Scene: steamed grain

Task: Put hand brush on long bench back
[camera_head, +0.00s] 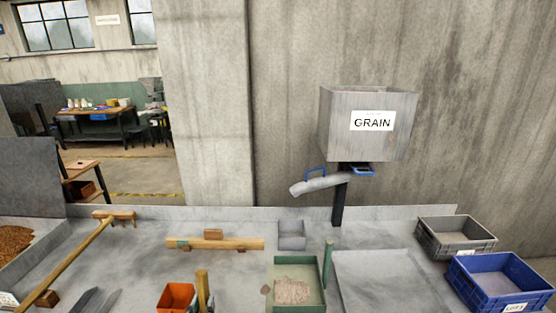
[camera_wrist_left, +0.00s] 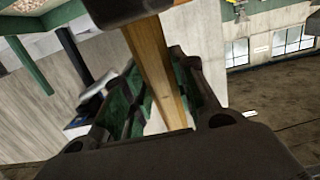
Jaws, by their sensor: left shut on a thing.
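The long grey bench (camera_head: 225,268) runs across the lower head view, its back strip along a low ledge below the wall. A wooden handle (camera_head: 202,288), which looks like the hand brush's, stands nearly upright at the bottom edge. The left wrist view shows this wooden handle (camera_wrist_left: 157,75) between the fingers of my left gripper (camera_wrist_left: 155,92), which is shut on it. A dark part at the top of that view may be the brush's head. In the head view the gripper is mostly cut off below the handle. My right gripper is not in view.
A wooden bar with a block (camera_head: 215,243) and a small grey box (camera_head: 291,235) lie at the back. An orange bin (camera_head: 175,297), a green tray of grain (camera_head: 293,290) and a green post (camera_head: 328,262) stand nearer. A long wooden pole (camera_head: 75,255) crosses the left.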

